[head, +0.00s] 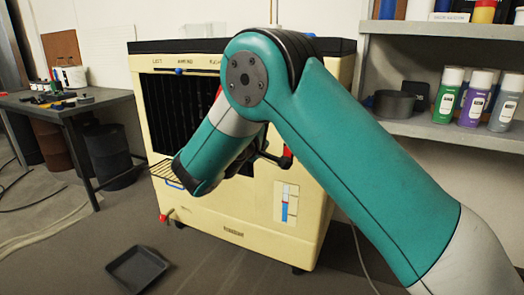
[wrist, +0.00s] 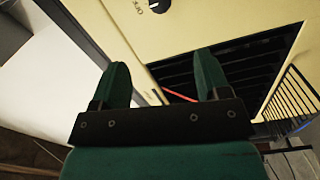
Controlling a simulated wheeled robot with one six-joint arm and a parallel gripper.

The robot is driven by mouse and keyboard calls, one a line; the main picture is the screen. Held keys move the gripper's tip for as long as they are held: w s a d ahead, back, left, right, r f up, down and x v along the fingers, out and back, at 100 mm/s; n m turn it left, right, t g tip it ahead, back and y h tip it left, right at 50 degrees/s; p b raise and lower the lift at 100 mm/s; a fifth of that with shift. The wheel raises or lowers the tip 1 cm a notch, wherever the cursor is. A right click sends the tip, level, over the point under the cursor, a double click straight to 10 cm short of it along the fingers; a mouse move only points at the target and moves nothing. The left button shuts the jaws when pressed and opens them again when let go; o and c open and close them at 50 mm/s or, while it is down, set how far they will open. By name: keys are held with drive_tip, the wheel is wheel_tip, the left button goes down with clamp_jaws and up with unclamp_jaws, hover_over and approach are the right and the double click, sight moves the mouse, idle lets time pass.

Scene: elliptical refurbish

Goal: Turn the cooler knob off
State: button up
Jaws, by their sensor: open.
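The cooler (head: 230,228) is a cream box with a black top and a dark grille, partly hidden behind my arm in the head view. Its black knob (wrist: 157,5) with a white pointer mark shows at the top edge of the wrist view, cut off by the frame. Dark lettering that looks like "OFF" is printed just left of it. I cannot make out this knob in the head view. My gripper (wrist: 160,72) has two green fingers spread apart with nothing between them. The knob lies beyond the fingertips, apart from them. In the head view the fingers are hidden.
A dark table (head: 75,104) with small items stands at left, with barrels beside it. A shelf (head: 440,131) with spray cans is at right. A black tray (head: 137,268) lies on the floor. A wire rack (head: 163,171) sticks out from the cooler's left side.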

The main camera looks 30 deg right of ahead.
drive_tip(key=s+b, duration=0.1)
drive_tip(key=b, duration=0.2)
drive_tip(key=shift+a+f, duration=0.15)
drive_tip(key=shift+a, duration=0.25)
